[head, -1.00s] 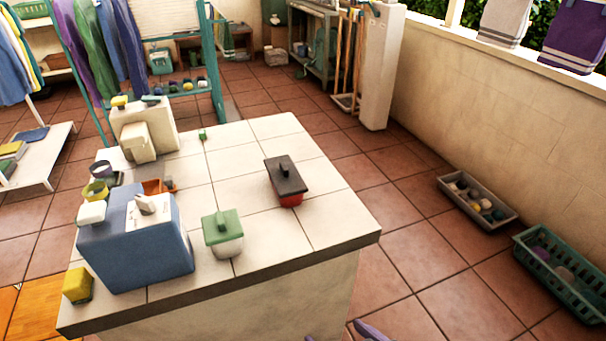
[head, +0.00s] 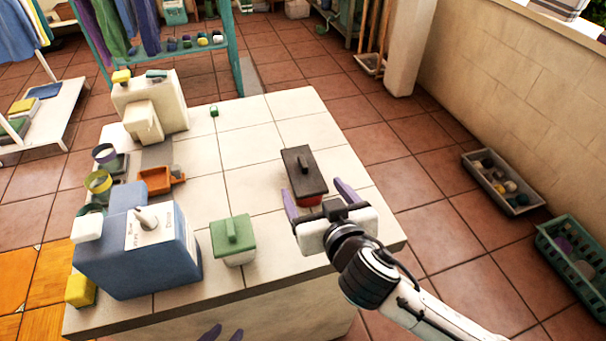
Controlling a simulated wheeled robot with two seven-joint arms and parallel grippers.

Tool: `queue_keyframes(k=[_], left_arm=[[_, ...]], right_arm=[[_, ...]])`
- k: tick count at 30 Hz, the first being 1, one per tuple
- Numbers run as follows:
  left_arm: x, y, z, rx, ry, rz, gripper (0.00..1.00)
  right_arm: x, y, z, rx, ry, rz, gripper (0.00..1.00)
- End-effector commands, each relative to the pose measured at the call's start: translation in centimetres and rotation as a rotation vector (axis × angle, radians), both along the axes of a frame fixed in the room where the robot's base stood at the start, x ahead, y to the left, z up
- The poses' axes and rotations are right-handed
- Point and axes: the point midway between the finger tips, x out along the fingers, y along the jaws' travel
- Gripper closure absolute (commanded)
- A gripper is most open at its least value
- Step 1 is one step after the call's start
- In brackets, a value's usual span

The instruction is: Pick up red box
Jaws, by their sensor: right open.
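The red box (head: 310,201) stands on the tiled counter, right of the middle, with a dark grey lid (head: 303,172) and a raised handle on top. Only a little of its red body shows below the lid. My right gripper (head: 311,187) is open, its two purple fingers apart on either side of the box's near end. Whether the fingers touch the box I cannot tell.
A green-lidded white box (head: 232,240) stands left of the red box. A large blue dispenser (head: 140,255), a yellow block (head: 80,291) and an orange tray (head: 154,181) are further left. A cream dispenser (head: 150,105) stands at the back left. Counter tiles behind the red box are clear.

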Motion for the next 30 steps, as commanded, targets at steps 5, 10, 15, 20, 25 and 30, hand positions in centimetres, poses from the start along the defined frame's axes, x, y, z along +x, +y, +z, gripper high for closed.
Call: queue_keyframes(k=[5,10,15,20,25,30], left_arm=[[-0.4,-0.1,-0.2,0.0,0.008,-0.001,0.69],[-0.6,-0.1,-0.2,0.0,0.012,-0.002,0.69],[-0.7,-0.1,-0.2,-0.001,0.014,-0.002,0.69],[-0.7,-0.1,-0.2,-0.001,0.014,-0.002,0.69],[-0.8,-0.1,-0.2,0.0,0.015,-0.001,0.69],[-0.7,-0.1,-0.2,0.0,0.015,-0.001,0.69]], right_arm=[[1.6,0.5,-0.6,0.001,0.0,0.001,0.23],[3.1,0.9,-1.0,-0.001,-0.001,0.001,0.23],[5.3,1.6,-2.0,-0.001,0.0,0.0,0.23],[6.2,1.9,-2.5,0.0,0.001,0.002,0.23],[6.2,1.9,-2.5,0.001,0.001,0.001,0.23],[6.2,1.9,-2.5,0.001,0.001,0.001,0.42]])
